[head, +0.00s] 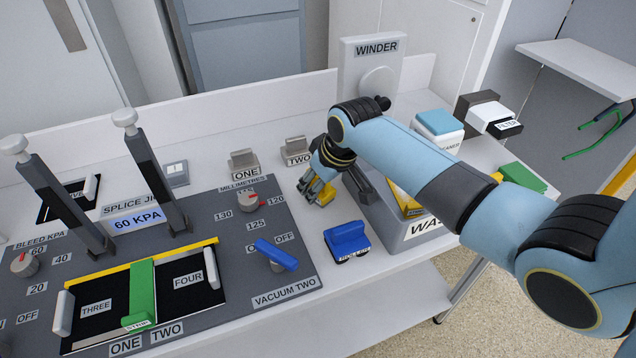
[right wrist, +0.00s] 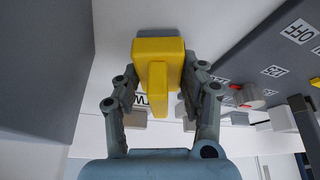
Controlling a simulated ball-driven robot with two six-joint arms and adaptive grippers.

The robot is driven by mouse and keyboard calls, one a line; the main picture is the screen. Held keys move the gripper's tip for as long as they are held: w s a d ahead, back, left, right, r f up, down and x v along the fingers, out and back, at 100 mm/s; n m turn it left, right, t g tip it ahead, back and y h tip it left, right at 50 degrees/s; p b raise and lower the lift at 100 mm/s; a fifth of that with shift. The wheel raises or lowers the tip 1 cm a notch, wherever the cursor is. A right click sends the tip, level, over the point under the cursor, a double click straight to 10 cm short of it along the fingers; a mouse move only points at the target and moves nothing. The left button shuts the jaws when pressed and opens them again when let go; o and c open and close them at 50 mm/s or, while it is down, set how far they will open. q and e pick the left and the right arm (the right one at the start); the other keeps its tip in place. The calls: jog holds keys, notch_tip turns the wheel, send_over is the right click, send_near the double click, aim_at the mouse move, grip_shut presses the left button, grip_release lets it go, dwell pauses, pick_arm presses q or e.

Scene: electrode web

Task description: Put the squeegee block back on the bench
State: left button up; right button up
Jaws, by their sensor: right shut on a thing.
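My right gripper (head: 318,188) is shut on a yellow block (right wrist: 158,62), which looks like the squeegee block; no label on it can be read. In the right wrist view the block sits between the two grey fingers (right wrist: 160,95). In the head view only part of the yellow block (head: 326,194) shows, at or just above the white bench (head: 300,215); I cannot tell whether it touches. It is right of the grey panel and left of the waste bin. My left gripper is not in view.
A blue block (head: 347,240) stands in front of the gripper. The grey waste bin (head: 392,236) is close on the right. Metal stands ONE (head: 243,163) and TWO (head: 297,151) are behind. The grey panel (head: 215,225) with a blue lever (head: 277,255) lies left. Bare bench separates them.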

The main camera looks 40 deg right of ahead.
jog(key=shift+f, duration=0.1)
jog(key=o, duration=1.1)
jog(key=shift+s+r, duration=0.1)
jog(key=shift+r, duration=0.35)
jog(key=p+v, duration=0.1)
jog(key=v, duration=1)
jog(key=shift+s+r, duration=0.15)
